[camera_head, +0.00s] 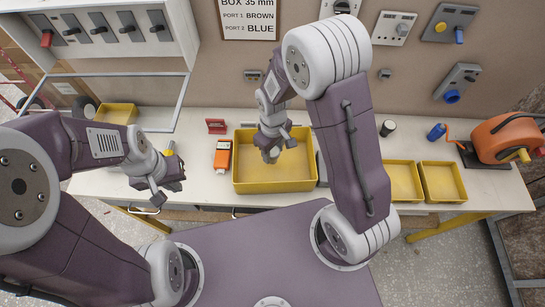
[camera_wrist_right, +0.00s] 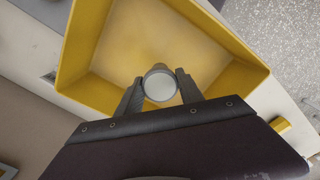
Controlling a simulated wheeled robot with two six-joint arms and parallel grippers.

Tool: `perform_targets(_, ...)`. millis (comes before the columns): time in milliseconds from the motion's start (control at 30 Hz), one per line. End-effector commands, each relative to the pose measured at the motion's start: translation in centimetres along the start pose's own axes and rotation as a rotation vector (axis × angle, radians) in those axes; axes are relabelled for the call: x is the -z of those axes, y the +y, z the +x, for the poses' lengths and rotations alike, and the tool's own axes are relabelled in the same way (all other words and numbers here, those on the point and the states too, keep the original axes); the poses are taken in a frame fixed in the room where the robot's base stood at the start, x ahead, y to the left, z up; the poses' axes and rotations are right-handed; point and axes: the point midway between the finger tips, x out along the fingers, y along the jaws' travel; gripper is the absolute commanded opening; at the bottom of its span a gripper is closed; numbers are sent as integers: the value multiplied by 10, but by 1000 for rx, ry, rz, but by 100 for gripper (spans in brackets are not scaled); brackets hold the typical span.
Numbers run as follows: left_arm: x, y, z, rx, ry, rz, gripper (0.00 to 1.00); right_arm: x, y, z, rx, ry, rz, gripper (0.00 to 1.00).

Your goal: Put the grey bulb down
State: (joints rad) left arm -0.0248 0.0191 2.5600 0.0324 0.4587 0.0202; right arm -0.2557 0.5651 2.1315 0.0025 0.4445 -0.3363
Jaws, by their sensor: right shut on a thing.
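My right gripper (camera_head: 275,152) is over the large yellow tray (camera_head: 240,180) on the white bench. In the right wrist view its two fingers are shut on the grey bulb (camera_wrist_right: 160,86), one finger on each side of its round pale end. The bulb is in front of the tray floor (camera_wrist_right: 190,48); its height above the floor is hard to judge.
An orange box (camera_head: 222,156) stands just left of the large tray. Two smaller yellow trays (camera_head: 442,182) are to the right, with an orange crank device (camera_head: 503,140) beyond. Another yellow bin (camera_head: 117,113) is at the back left. A sign (camera_head: 249,20) hangs on the back panel.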

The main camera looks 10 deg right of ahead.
Motion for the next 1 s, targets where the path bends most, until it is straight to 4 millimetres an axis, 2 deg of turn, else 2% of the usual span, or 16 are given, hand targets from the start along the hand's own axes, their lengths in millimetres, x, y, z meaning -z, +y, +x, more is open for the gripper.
perform_targets(200,0,0,-1,0,0,0,0,-1,0,36,1,-3,0,0)
perform_targets(600,0,0,2,0,0,0,0,0,0,44,0,-1,0,0)
perform_targets(633,0,0,1,0,0,0,0,0,0,43,0,0,0,52)
perform_targets(667,0,0,1,0,0,0,0,0,0,42,0,0,0,60)
perform_targets(700,0,0,1,0,0,0,0,0,0,42,0,0,0,66)
perform_targets(1000,0,0,-1,0,0,0,0,0,0,40,0,0,0,66)
